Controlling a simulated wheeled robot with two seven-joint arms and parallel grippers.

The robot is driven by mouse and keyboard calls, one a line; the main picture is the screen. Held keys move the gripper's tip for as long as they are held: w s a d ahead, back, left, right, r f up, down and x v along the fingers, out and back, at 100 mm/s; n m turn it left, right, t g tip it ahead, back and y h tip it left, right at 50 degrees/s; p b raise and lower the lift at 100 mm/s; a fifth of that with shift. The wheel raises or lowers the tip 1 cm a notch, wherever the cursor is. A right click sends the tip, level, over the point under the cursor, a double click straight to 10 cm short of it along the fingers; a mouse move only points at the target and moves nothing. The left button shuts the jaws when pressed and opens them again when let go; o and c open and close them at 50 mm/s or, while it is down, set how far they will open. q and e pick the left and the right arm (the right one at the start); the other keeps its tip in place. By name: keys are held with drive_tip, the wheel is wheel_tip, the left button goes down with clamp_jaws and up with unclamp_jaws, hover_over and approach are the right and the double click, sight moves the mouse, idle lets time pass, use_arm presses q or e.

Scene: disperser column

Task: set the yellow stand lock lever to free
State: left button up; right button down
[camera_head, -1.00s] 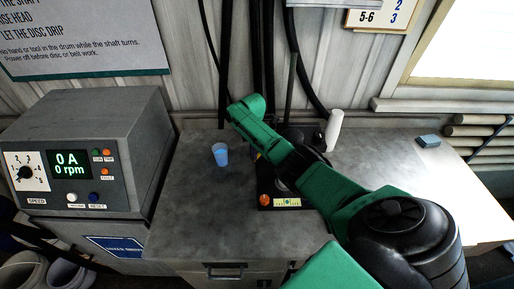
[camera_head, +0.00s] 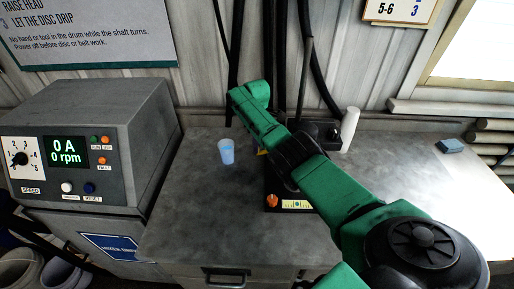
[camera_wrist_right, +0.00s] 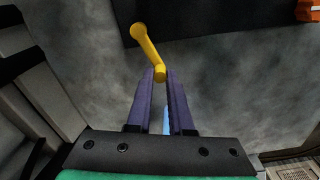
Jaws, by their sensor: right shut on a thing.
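The yellow stand lock lever (camera_wrist_right: 149,48) is at the top middle of the right wrist view, a bent bar with a round end at each end. My right gripper (camera_wrist_right: 160,76) is shut on the lever's lower end, which sits between its fingertips. In the head view my right arm hides most of the lever; a small bit of yellow (camera_head: 262,152) shows beside the arm. The dark stand base (camera_head: 287,192) with an orange knob (camera_head: 273,201) and a pale level strip (camera_head: 298,204) is partly hidden by the arm. My left gripper is not in view.
A blue cup (camera_head: 226,152) stands on the grey bench (camera_head: 195,215), left of my arm. A grey control box (camera_head: 95,125) reading 0 A and 0 rpm is further left. A white cylinder (camera_head: 349,129) and a small blue block (camera_head: 450,146) are at the right.

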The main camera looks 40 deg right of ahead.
idle(0.3)
drive_tip(key=c, duration=0.8)
unclamp_jaws()
drive_tip(key=shift+d, duration=0.1)
drive_tip(key=shift+r, duration=0.1)
drive_tip(key=shift+r, duration=0.3)
wheel_tip(320, 180, up, 14)
drive_tip(key=b, duration=0.1)
drive_tip(key=shift+f, duration=0.15)
